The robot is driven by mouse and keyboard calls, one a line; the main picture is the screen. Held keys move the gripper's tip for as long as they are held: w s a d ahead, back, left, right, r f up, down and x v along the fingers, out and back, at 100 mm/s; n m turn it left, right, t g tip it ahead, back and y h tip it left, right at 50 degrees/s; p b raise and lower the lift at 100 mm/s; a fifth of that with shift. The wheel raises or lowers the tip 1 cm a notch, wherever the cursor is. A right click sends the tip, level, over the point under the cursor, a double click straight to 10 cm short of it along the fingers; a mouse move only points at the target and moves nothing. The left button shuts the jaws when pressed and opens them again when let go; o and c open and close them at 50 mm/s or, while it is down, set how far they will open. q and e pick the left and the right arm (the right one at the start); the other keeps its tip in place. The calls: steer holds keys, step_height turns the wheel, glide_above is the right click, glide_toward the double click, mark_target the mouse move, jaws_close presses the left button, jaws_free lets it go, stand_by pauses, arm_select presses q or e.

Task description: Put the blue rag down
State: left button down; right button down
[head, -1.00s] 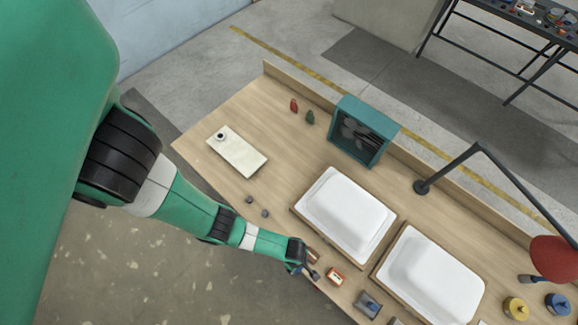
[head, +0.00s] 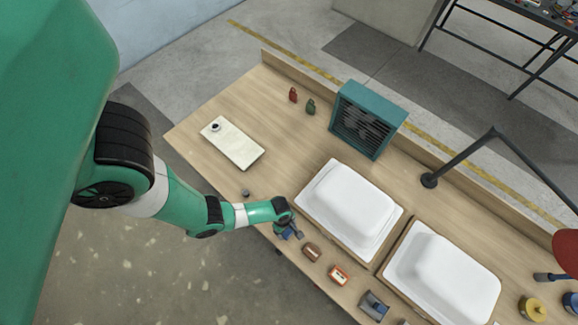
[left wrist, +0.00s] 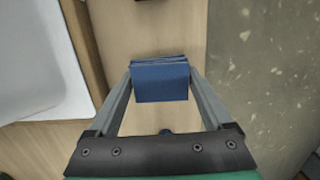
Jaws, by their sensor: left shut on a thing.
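The blue rag (left wrist: 160,84) is a folded dark blue pad. In the left wrist view it sits between the two fingers of my left gripper (left wrist: 160,72), which is shut on it. I cannot tell how high the rag is above the wood. My right gripper is not in view.
Two white shells, one left (head: 352,205) and one right (head: 440,280), lie on the bench (head: 215,170). A brown block (head: 312,252) and a red-and-white box (head: 338,274) lie near the front edge.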

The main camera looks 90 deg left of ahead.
mark_target(287, 230)
arm_select(q)
steer(key=f+b, duration=0.3)
steer(key=shift+s+a+f+b, duration=0.1)
steer(key=shift+a+f+b, duration=0.2)
steer(key=shift+f, duration=0.1)
steer(key=shift+r, duration=0.15)
jaws_free()
steer(key=shift+d, duration=0.1)
steer(key=r+p, duration=0.8)
steer(key=s+a+r+p, duration=0.1)
steer(key=r+p, duration=0.3)
